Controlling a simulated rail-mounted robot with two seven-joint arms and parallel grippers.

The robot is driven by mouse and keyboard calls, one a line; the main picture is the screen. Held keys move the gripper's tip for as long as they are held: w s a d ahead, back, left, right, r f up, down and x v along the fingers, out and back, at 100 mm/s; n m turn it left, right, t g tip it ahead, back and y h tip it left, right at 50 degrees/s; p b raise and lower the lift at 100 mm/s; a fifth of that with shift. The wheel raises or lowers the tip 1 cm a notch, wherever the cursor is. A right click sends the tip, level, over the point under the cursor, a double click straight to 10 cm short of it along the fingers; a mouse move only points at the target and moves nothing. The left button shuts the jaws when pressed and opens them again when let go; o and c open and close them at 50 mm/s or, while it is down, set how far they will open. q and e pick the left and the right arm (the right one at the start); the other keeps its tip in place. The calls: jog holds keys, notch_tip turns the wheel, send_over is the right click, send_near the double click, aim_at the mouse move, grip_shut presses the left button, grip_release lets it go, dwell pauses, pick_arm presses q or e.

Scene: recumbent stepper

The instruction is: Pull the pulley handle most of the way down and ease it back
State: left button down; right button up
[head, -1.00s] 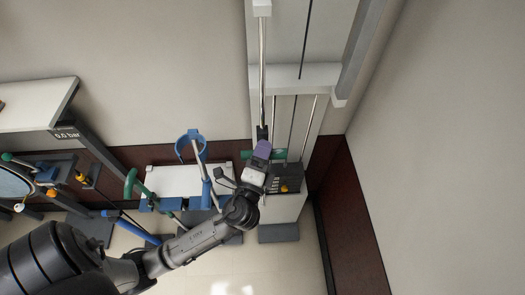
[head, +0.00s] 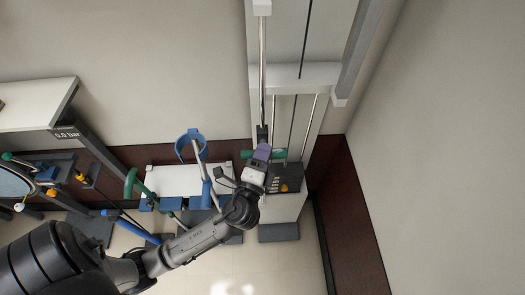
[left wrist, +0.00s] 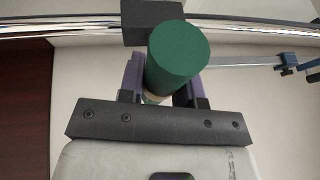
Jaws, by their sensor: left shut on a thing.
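The pulley handle is a green bar (head: 281,154) at the lower part of the pulley frame, in front of the weight stack. In the left wrist view its round green end (left wrist: 178,54) faces the camera, with a dark block (left wrist: 150,16) on a metal rod behind it. My left gripper (head: 262,153) is shut on the handle, its purple fingers on either side of it (left wrist: 160,84). The fingers hide part of the handle in the head view. My right gripper is not in view.
The pulley frame (head: 295,75) stands against the wall, with a chrome rod (head: 262,60) and a dark weight stack (head: 287,178). The recumbent stepper with a blue ring (head: 190,145) and green grip (head: 130,183) is to the left.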

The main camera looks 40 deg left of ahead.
pick_arm(q)
notch_tip(320, 180, down, 8)
jog(key=b, duration=0.6)
jog(key=shift+r+b, duration=0.15)
jog(key=shift+b, duration=0.2)
notch_tip(320, 180, down, 7)
jog(key=b, duration=0.6)
jog(key=shift+b, duration=0.3)
